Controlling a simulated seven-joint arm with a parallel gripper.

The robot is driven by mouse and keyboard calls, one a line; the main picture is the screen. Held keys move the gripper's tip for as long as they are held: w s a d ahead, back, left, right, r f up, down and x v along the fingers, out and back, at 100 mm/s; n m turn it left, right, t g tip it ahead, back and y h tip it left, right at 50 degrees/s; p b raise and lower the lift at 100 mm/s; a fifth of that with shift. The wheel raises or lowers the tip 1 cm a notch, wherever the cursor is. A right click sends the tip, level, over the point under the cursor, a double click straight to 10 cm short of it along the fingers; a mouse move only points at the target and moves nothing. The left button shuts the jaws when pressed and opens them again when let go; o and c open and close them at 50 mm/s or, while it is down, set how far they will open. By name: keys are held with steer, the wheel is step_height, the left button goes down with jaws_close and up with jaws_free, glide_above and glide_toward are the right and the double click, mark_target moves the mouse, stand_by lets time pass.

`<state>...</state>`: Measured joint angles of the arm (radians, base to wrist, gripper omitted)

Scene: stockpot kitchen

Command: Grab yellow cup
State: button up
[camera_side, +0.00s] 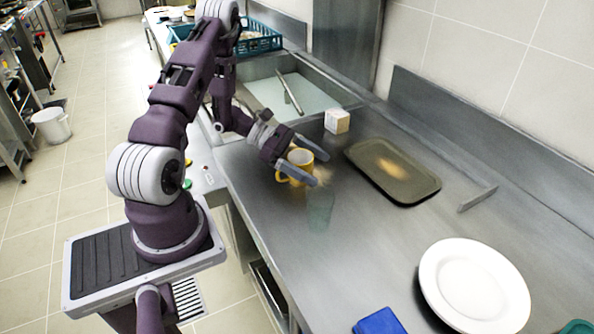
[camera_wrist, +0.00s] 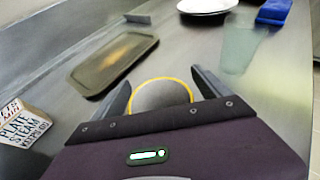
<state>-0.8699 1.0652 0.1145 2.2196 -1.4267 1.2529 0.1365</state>
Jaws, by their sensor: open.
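The yellow cup (camera_side: 299,161) stands upright on the steel counter, its handle toward the left in the side view. In the wrist view, the rim of the yellow cup (camera_wrist: 161,82) and its grey inside show between the fingers; its lower part is hidden by my gripper body. My gripper (camera_side: 316,167) is open, with its fingers reaching along either side of the cup. In the wrist view, my gripper (camera_wrist: 162,85) has one finger left and one right of the cup, with small gaps visible. I cannot tell whether either finger touches it.
A translucent green glass (camera_side: 320,208) stands close to the cup. A dark tray (camera_side: 418,192) lies behind it, and a small labelled box (camera_side: 337,121) stands near the sink (camera_side: 275,92). A white plate (camera_side: 473,285) and a blue cloth (camera_side: 379,322) lie farther along the counter.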

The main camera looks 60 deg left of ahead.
steer(key=shift+c, duration=0.5)
steer(key=c, duration=1.5)
steer(key=shift+c, duration=0.2)
steer(key=shift+r, duration=0.1)
